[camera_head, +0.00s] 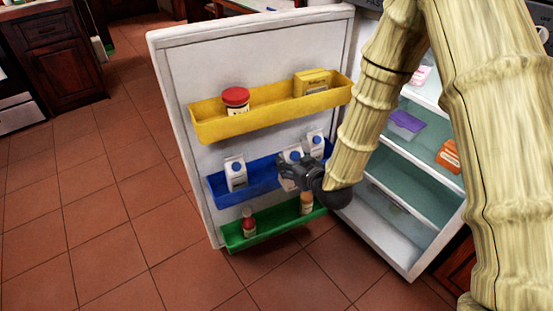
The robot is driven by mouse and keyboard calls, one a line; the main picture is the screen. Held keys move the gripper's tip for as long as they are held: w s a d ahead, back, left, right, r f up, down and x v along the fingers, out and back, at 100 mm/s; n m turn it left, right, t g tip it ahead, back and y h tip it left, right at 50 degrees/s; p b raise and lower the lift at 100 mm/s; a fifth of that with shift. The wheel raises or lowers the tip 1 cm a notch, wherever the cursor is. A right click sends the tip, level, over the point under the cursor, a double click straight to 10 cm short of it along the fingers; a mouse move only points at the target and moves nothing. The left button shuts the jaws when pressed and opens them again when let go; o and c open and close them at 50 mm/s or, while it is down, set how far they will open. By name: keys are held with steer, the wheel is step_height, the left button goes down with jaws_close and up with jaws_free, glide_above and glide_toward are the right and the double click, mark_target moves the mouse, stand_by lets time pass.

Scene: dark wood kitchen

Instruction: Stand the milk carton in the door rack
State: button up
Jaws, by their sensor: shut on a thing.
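The open fridge door carries a blue door rack (261,181) at middle height. A white milk carton with a blue cap (235,173) stands in its left part. Another white carton with a blue cap (315,143) stands towards its right end. My gripper (287,171) is at the rack between these two, shut on a third white milk carton (293,154). This held carton looks about upright, in or just over the rack. My gripper hides its lower part, so I cannot tell whether its base touches the rack floor.
Above is a yellow rack (270,117) with a red-lidded jar (236,100) and a yellow box (313,82). Below is a green rack (276,231) with a red bottle (249,222) and an orange bottle (306,203). Fridge shelves lie right; the tiled floor at left is clear.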

steer(key=w+a, duration=0.5)
steer(key=w, duration=0.4)
step_height(320, 180, down, 7)
steer(key=b, duration=0.1)
steer(key=shift+w+b, duration=0.4)
steer(key=shift+w, duration=0.05)
steer(key=shift+d+f, duration=0.1)
steer(key=o, duration=1.6)
steer(key=shift+c, duration=0.2)
steer(key=p+v, duration=0.1)
steer(key=v, duration=1.1)
steer(key=shift+s, duration=0.1)
steer(key=shift+d, duration=0.1)
